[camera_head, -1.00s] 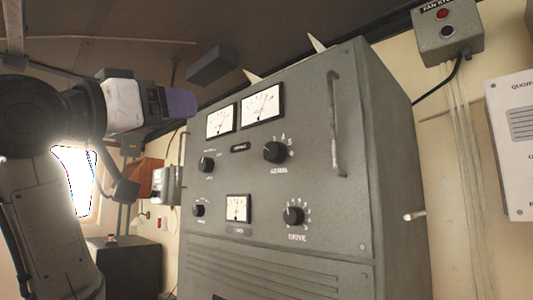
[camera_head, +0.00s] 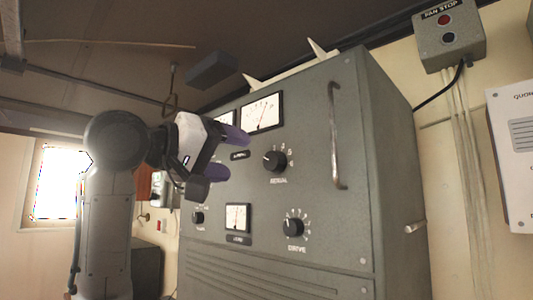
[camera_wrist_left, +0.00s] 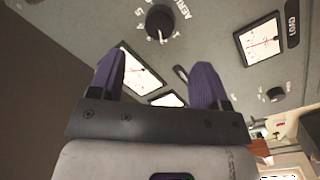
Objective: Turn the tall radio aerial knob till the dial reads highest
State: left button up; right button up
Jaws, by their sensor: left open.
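The tall grey radio cabinet (camera_head: 350,225) carries the black aerial knob (camera_head: 274,161), with its label below it. The knob also shows at the top of the left wrist view (camera_wrist_left: 159,20). Above it is a white dial (camera_head: 262,112) with a red needle; a second dial (camera_head: 229,118) to its left is partly hidden by my gripper. My left gripper (camera_head: 237,156) has purple fingers, open and empty, left of the aerial knob and apart from it. In the left wrist view the fingers (camera_wrist_left: 158,64) point toward the panel, with the knob beyond them. My right gripper is not in view.
Below sit the drive knob (camera_head: 293,227), a small load dial (camera_head: 237,217) and a smaller knob (camera_head: 198,218). A vertical handle (camera_head: 335,135) stands out right of the aerial knob. A fan stop box (camera_head: 449,35) is on the wall at right.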

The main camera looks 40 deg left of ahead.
aim_at(269, 162)
pick_arm(q)
jog(key=w+p, duration=0.1)
jog(key=w, duration=0.3)
jog(key=w+d+p, duration=0.1)
jog(key=w, duration=0.1)
jog(key=shift+w+r+p, duration=0.1)
jog(key=shift+w+p, duration=0.2)
jog(key=shift+w, duration=0.1)
jog(key=shift+w+d+p, duration=0.15)
jog(key=shift+w+p, duration=0.15)
jog(key=shift+w, duration=0.6)
jog(key=c, duration=0.9)
jog(key=shift+d+f+n+b, duration=0.1)
jog(key=shift+f+n+b, duration=0.05)
jog(key=shift+n+b, duration=0.65)
jog(key=shift+f+n+b, duration=0.15)
jog(key=shift+n+b, duration=0.55)
jog(key=shift+n, duration=0.2)
jog(key=n+b, duration=0.2)
jog(key=n, duration=0.1)
jog(key=shift+n+t, duration=0.3)
jog(key=shift+t, duration=0.1)
jog(key=shift+n+y+b, duration=0.3)
jog(key=shift+n+b, duration=0.1)
jog(key=shift+n, duration=0.1)
jog(key=shift+r, duration=0.1)
